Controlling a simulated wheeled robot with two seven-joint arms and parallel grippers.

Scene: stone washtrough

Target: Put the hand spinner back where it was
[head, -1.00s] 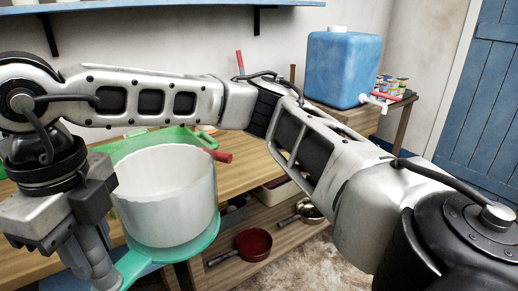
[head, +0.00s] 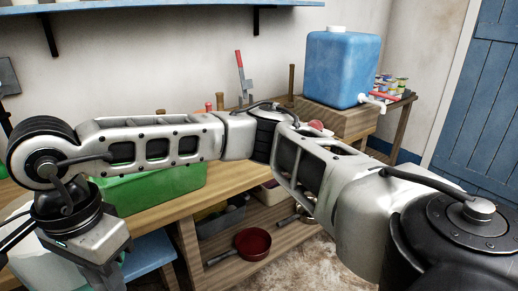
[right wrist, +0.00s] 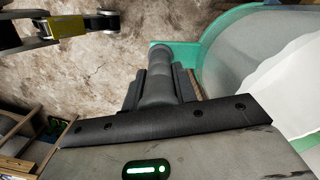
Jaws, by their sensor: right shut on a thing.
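The hand spinner is a large pale translucent bowl with a green rim and handle. Its pale side (head: 25,268) shows in the lower left corner of the head view, partly hidden by my right arm and cut off by the frame. In the right wrist view its pale wall (right wrist: 250,65) and green rim (right wrist: 222,28) fill the upper right. My right arm reaches across the head view to the left. My left gripper is not identifiable in either view.
A green bin (head: 155,192) stands on the wooden table (head: 228,182), behind my right arm. A blue water container (head: 342,68) stands at the back right. A red pan (head: 252,244) and grey boxes (head: 222,220) are on the lower shelf. A blue stool (head: 150,252) stands at lower left.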

